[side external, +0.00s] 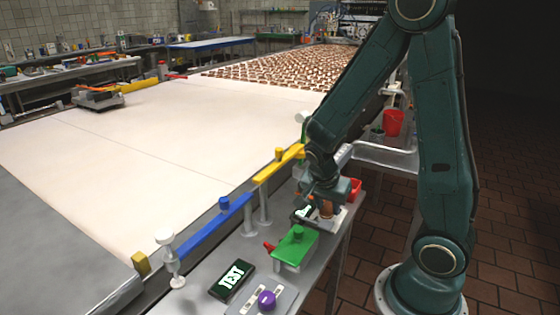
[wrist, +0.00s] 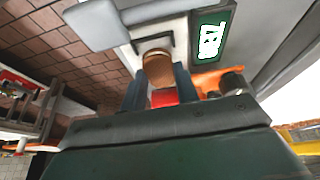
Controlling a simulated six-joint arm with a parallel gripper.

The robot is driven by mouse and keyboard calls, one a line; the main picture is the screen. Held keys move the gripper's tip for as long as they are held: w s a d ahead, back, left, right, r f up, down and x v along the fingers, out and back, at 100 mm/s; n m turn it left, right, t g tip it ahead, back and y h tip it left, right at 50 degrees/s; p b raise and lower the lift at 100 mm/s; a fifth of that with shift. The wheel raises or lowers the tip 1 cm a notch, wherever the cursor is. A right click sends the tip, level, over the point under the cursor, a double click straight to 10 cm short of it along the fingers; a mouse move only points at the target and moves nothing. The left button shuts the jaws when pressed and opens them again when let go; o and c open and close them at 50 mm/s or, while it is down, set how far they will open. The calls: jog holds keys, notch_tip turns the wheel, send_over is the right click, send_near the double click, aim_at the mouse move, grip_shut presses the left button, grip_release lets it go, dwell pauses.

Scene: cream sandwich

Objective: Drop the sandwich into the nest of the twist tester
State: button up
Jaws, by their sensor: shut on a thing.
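My gripper (side external: 326,204) points down over a pale device at the table's right side. It is shut on a brown round sandwich (wrist: 159,69), held between its two dark fingers (wrist: 158,88) in the wrist view. In the side view the sandwich (side external: 326,209) shows only as a small brown patch under the gripper. The pale device (wrist: 172,32), seemingly the twist tester, has a dark bracket just past the sandwich and a green lit display (wrist: 210,36) beside it. Whether the sandwich touches the device I cannot tell; the nest's inside is hidden.
A green block (side external: 295,247) stands in front of the gripper. A TEST display (side external: 231,281) and a purple knob (side external: 267,299) lie nearer the camera. Blue (side external: 215,226) and yellow (side external: 278,164) rails edge the white conveyor (side external: 140,140).

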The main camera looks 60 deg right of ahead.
jog(key=o, duration=1)
jog(key=shift+r, duration=0.1)
jog(key=shift+v, duration=6.85)
jog(key=shift+a, duration=0.1)
jog(key=s+a+r+n+t+y, duration=0.1)
jog(key=s+a+r+n+t, duration=0.1)
jog(key=n, duration=0.4)
jog(key=s+a+r+n+t+y, duration=0.1)
jog(key=s+a+r+n+y, duration=0.1)
jog(key=n, duration=0.4)
jog(key=s+a+r+n+t+y, duration=0.1)
jog(key=s+a+r+n+t, duration=0.1)
jog(key=n, duration=0.4)
jog(key=shift+s+a+t, duration=0.15)
jog(key=shift+s+a, duration=0.25)
jog(key=shift+a, duration=0.25)
jog(key=shift+s+a+t, duration=0.15)
jog(key=shift+s+a, duration=0.25)
jog(key=shift+a, duration=0.25)
